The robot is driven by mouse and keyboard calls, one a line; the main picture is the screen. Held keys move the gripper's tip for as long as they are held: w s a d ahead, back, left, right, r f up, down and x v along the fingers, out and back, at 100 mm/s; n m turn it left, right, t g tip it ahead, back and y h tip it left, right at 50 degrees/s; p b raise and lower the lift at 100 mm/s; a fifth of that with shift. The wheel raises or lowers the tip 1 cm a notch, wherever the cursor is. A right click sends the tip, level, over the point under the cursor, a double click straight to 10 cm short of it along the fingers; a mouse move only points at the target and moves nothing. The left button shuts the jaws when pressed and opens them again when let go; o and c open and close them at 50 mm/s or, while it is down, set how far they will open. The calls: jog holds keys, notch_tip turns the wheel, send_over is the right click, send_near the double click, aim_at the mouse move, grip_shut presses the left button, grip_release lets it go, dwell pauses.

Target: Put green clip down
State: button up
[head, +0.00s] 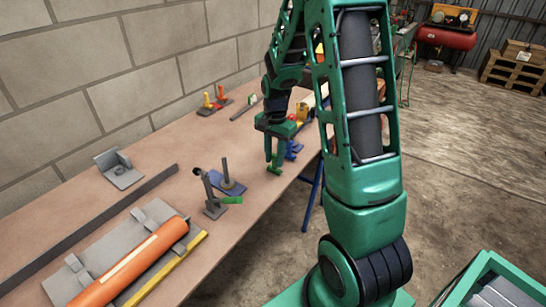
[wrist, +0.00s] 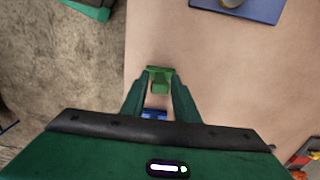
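The green clip (wrist: 160,80) sits between the two fingertips of my gripper (wrist: 160,74) in the wrist view. Both fingertips appear to touch its sides, so my gripper is shut on it. In the head view my gripper (head: 275,157) points down over the workbench near its front edge, with the green clip (head: 274,170) at its tips. The clip is low, at or just above the bench top; I cannot tell whether it touches.
The wooden workbench (head: 150,150) runs along a block wall. A grey stand with a green piece (head: 229,201) and a blue-based post (head: 228,187) stand left of my gripper. A blue item (head: 292,150) is close behind it. An orange cylinder (head: 130,265) lies nearer.

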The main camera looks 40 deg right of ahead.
jog(key=shift+o, duration=0.5)
jog(key=shift+r, duration=0.25)
notch_tip(320, 180, up, 11)
jog(key=s+a+r+n, duration=0.1)
jog(key=s+n, duration=0.2)
jog(key=s, duration=1.1)
jog(key=s+a+r+n, duration=0.1)
jog(key=s+n, duration=0.3)
jog(key=s, duration=1.1)
jog(key=shift+a+r+n, duration=0.3)
jog(key=shift+a+r, duration=0.1)
jog(key=shift+r, duration=0.25)
jog(key=shift+w+f, duration=0.25)
jog(key=shift+w, duration=0.4)
